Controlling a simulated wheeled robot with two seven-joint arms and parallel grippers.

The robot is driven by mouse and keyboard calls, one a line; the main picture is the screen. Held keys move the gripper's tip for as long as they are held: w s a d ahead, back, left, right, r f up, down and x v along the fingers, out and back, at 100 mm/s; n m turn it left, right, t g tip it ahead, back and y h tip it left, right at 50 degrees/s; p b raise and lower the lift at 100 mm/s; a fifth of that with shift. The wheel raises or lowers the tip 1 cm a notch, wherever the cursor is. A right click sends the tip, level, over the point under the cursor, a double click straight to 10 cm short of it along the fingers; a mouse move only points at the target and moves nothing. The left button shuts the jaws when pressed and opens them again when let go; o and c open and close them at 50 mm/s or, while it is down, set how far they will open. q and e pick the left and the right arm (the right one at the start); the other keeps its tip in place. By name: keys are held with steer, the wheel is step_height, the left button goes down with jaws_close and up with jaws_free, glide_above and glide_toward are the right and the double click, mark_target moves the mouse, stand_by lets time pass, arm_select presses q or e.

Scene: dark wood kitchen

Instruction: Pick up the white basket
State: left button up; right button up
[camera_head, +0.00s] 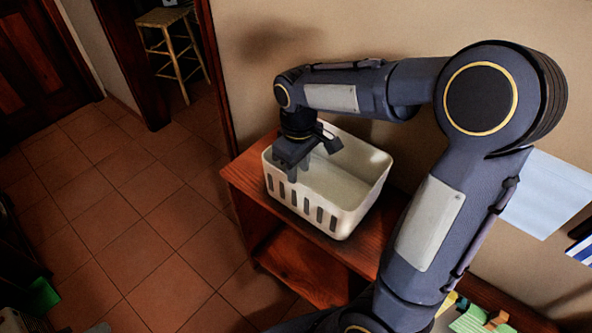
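The white basket (345,205) is a rectangular plastic bin with a row of slots along its front side. It stands upright on top of a small reddish wooden cabinet (250,176) and looks empty. My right gripper (312,160) points down at the basket's left end, over the rim. Its two fingers look spread apart, one near the left front rim and one further back over the inside. I cannot tell whether either finger touches the basket. The gripper and arm hide the basket's back left corner. My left gripper is not in view.
The wall stands close behind the cabinet. A wooden stool (170,45) shows through the doorway at the back left. The tiled floor (150,215) left of the cabinet is clear. A green object (44,297) is at the lower left, and coloured papers (475,320) at the lower right.

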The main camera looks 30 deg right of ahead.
steer(key=f, duration=0.4)
steer(key=s+f, duration=0.1)
steer(key=f, duration=0.1)
steer(key=shift+d+f, duration=0.1)
steer(key=shift+f, duration=0.7)
jaws_close()
stand_by(0.7)
